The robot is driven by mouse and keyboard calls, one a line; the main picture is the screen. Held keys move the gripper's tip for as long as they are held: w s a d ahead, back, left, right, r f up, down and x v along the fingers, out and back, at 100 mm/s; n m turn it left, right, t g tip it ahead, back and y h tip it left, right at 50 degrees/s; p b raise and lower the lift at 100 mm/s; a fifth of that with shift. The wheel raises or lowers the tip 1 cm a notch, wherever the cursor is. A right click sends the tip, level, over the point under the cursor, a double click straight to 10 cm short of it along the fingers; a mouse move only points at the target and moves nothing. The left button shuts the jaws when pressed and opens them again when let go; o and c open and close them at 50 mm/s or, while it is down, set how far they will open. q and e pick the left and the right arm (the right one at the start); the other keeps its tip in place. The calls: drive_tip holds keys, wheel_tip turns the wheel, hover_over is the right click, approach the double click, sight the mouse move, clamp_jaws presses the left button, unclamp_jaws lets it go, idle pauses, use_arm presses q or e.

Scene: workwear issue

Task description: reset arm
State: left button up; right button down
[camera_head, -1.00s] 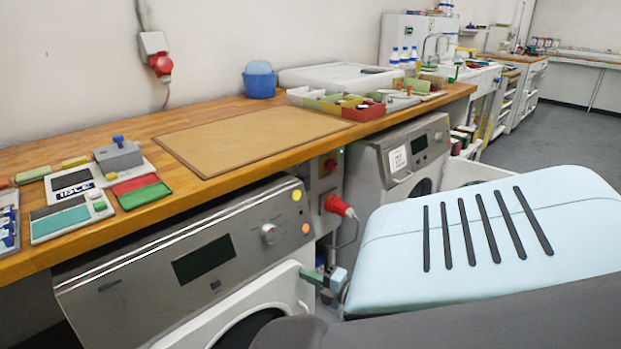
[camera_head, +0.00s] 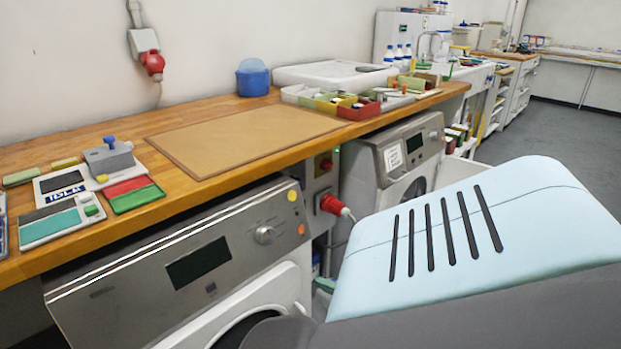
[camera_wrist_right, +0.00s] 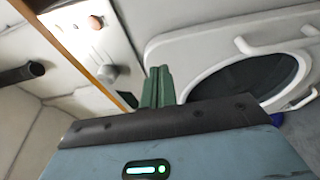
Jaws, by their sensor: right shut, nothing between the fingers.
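My right gripper (camera_wrist_right: 158,88) shows its two green fingers pressed together with nothing between them in the right wrist view. They point toward the front of a washing machine (camera_wrist_right: 260,75), close to its round door, with no clear contact visible. In the head view only a small green piece of this gripper (camera_head: 324,285) shows, beside the near washing machine (camera_head: 195,262). My pale blue arm link hides most of it. My left gripper is not in view.
The wooden worktop (camera_head: 95,233) runs above the machines, with a brown board (camera_head: 245,137), a blue tub (camera_head: 256,78) and several small boxes on it. A red plug (camera_head: 332,204) sticks out between the two machines. Open grey floor (camera_head: 560,135) lies to the right.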

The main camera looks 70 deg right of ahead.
drive_tip(key=shift+v, duration=0.95)
drive_tip(key=shift+a+f, duration=0.1)
